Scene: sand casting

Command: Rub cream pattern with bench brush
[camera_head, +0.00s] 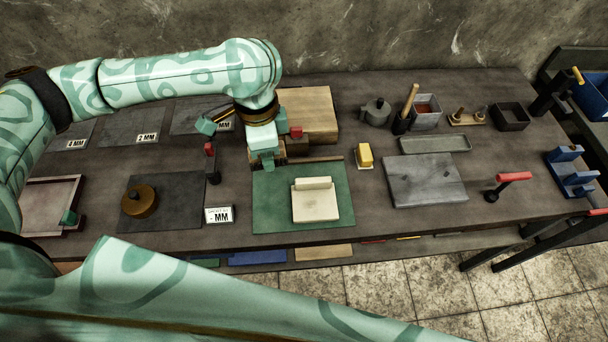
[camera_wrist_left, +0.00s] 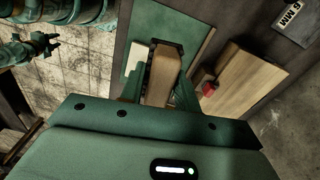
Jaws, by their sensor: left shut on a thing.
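The cream pattern (camera_head: 316,204), a flat block with a raised bar along its back, lies on a green mat (camera_head: 272,216) at the front of the bench. My left gripper (camera_head: 264,158) is over the mat's back edge, behind and left of the pattern, apart from it. In the left wrist view it is shut on the bench brush (camera_wrist_left: 165,75), a wooden block with a dark far end. Part of the pattern (camera_wrist_left: 137,60) shows beside the brush there. A small dark shape at that view's upper left looks like my right gripper (camera_wrist_left: 48,44); its jaws are unclear.
A wooden board (camera_head: 310,108) lies behind the mat, with a red knob (camera_head: 296,131) near its front left. A yellow block (camera_head: 364,155) stands right of the mat. A grey plate (camera_head: 425,180) lies further right. A red-topped post (camera_head: 211,160) stands left of the gripper.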

